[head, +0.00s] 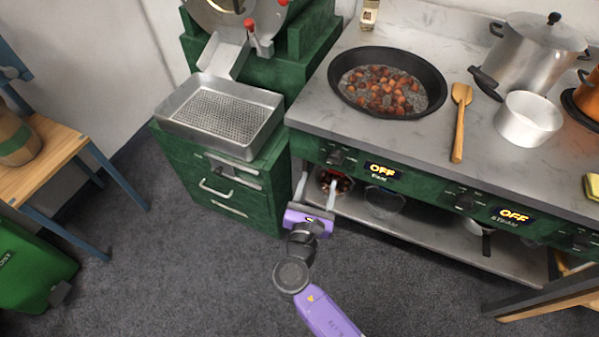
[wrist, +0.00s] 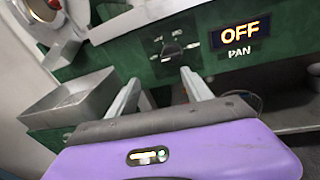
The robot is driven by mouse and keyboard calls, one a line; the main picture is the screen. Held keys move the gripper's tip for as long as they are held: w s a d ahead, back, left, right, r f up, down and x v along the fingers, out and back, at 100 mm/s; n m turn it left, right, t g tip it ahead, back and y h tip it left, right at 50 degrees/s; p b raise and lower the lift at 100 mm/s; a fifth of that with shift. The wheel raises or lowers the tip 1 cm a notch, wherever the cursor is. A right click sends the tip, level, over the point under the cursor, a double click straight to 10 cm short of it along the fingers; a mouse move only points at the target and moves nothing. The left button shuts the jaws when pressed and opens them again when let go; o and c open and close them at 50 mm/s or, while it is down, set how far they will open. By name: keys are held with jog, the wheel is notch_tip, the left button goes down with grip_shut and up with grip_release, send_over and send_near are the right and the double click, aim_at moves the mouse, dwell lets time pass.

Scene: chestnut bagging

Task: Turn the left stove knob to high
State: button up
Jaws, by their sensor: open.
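The left stove knob (head: 336,157) is on the green front panel under the pan of chestnuts, left of a display (head: 382,171) that reads OFF, PAN. In the wrist view the dark knob (wrist: 171,50) shows above my fingertips, with the OFF PAN display (wrist: 239,38) to its right. My gripper (head: 319,184) is open and empty in front of the stove, below and apart from the knob. Its two fingers also show in the wrist view (wrist: 163,82), pointing toward the panel.
A pan of chestnuts (head: 431,107), a wooden spatula (head: 459,125) and pots stand on the counter. A second display (head: 514,215) reads OFF, STEAM. A metal tray (head: 181,121) sits on the green cabinet at left. A shelf with bowls lies below the stove panel. The floor in front is clear.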

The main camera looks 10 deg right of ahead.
aim_at(334, 164)
jog(key=w+d, duration=0.1)
jog(key=d, duration=0.1)
jog(key=w+d+n+h, duration=0.1)
jog(key=w, duration=0.1)
jog(key=w+d+n+h, duration=0.1)
jog(key=w+d, duration=0.1)
jog(key=shift+d+r, duration=0.3)
jog(key=shift+r, duration=0.1)
grip_shut()
dwell(0.4)
